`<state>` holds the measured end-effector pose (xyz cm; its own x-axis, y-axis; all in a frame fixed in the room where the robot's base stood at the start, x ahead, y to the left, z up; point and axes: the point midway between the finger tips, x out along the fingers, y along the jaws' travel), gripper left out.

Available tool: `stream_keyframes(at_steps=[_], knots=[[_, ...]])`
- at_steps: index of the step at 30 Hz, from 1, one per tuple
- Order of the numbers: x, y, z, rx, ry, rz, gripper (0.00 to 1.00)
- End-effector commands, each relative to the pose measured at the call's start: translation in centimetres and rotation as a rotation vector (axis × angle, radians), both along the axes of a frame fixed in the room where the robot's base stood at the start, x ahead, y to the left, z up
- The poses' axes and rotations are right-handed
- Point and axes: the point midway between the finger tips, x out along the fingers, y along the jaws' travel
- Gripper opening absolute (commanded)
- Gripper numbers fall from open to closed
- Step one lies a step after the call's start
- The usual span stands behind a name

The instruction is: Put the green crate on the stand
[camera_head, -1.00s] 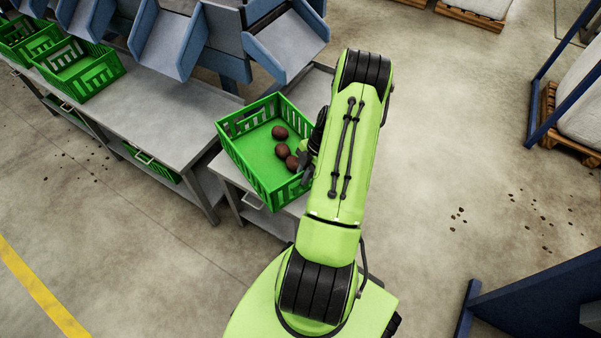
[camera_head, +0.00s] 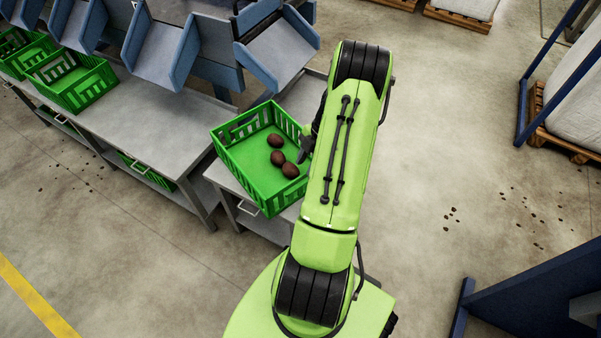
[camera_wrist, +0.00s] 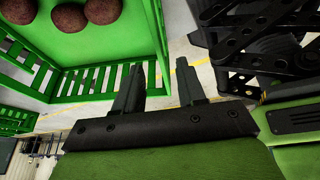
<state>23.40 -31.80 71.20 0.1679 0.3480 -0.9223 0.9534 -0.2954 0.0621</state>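The green crate (camera_head: 231,179) is upright on a low grey metal table (camera_head: 232,190), with a few dark brown potatoes (camera_head: 277,158) inside. In the wrist view the crate (camera_wrist: 98,80) fills the upper left, seen close. My gripper (camera_head: 303,152) is at the crate's right side in the head view, partly hidden behind my arm. In the wrist view the two fingers of my gripper (camera_wrist: 160,80) are apart with a clear gap, beside the crate's near corner. I cannot tell whether they touch it. No stand can be identified for certain.
A long grey bench (camera_head: 150,120) with more green crates (camera_head: 72,88) stands at left, below blue-grey chutes (camera_head: 155,45). A blue structure (camera_head: 540,300) is at the lower right. Pallets with white sacks (camera_head: 575,95) are at right. The floor between is open.

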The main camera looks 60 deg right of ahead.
Motion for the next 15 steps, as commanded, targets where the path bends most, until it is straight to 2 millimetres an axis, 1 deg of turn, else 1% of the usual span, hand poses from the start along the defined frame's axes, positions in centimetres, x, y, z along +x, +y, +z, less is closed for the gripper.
stream_keyframes(at_steps=[1,4,7,13,14,15], knots=[[-0.2,-0.5,1.4,-0.004,0.001,-0.002,0.40],[-0.5,-1.0,2.8,-0.002,0.000,-0.002,0.40],[-0.7,-1.3,3.5,0.000,0.001,-0.002,0.40],[-0.5,-1.2,3.8,-0.001,0.005,-0.003,0.40],[-0.2,-1.0,4.2,-0.006,0.011,-0.009,0.40],[0.5,-0.5,5.3,-0.019,0.026,-0.024,0.40]])
